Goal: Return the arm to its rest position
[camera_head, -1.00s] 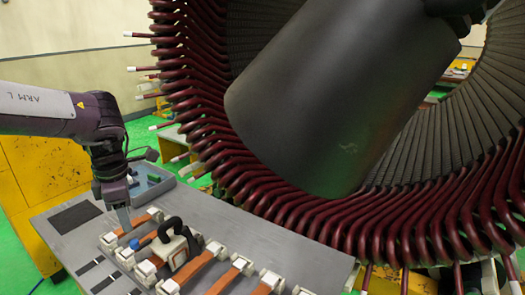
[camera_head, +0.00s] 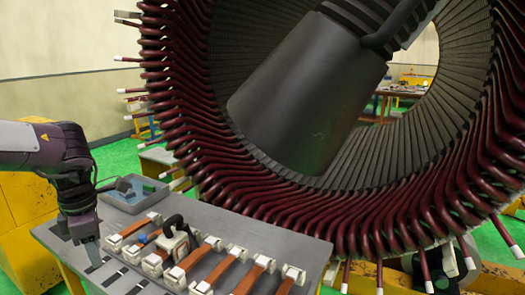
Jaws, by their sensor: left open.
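My left gripper (camera_head: 93,254) comes in from the left and points down over the left part of the grey table (camera_head: 215,218). It is open and nothing shows between its fingers. It is beside the row of orange-brown strips with white end blocks (camera_head: 211,266), to their left. My right gripper is not in view.
A big stator ring with dark red coil ends (camera_head: 205,160) fills the back, with a large dark cylinder (camera_head: 300,95) in front of its opening. A blue-grey tray (camera_head: 128,200) with small items sits at the table's back left. A white block with a black handle (camera_head: 176,240) stands among the strips.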

